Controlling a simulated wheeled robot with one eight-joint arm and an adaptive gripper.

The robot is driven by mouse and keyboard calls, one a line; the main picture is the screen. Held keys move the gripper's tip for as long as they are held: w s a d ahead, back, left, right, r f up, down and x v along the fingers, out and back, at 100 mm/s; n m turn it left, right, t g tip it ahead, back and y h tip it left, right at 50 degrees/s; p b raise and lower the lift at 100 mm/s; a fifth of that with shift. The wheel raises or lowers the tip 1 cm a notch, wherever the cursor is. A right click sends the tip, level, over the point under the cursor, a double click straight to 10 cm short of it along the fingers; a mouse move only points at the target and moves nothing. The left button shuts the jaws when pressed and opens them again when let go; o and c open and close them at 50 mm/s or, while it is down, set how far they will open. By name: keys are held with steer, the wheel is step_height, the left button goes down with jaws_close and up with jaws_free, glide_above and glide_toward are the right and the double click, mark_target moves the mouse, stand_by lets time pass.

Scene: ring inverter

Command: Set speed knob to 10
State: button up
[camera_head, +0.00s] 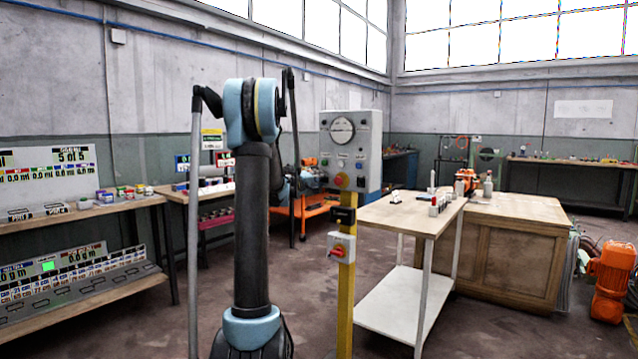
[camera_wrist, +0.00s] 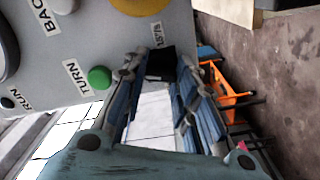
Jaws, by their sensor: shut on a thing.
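The grey control panel (camera_head: 362,140) stands on a yellow post in the head view, with a round dial gauge (camera_head: 342,130) near its top. My gripper (camera_wrist: 158,78) is shut on this black knob, with one finger on each side. The knob's pointer and setting cannot be read.
A green button (camera_wrist: 100,77) and a yellow round part (camera_wrist: 140,4) are close to the fingers on the panel. Below the panel are a black box (camera_head: 342,216) and a red switch (camera_head: 340,249). A workbench (camera_head: 410,212) stands to the right. An orange cart (camera_head: 303,207) is behind.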

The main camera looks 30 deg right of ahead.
steer(key=n, duration=0.5)
steer(key=shift+w+a+f, duration=0.2)
stand_by(0.3)
steer(key=shift+s, duration=0.1)
steer(key=o, duration=1)
steer(key=shift+o, duration=0.2)
steer(key=shift+d, duration=0.1)
steer(key=v, duration=1.2)
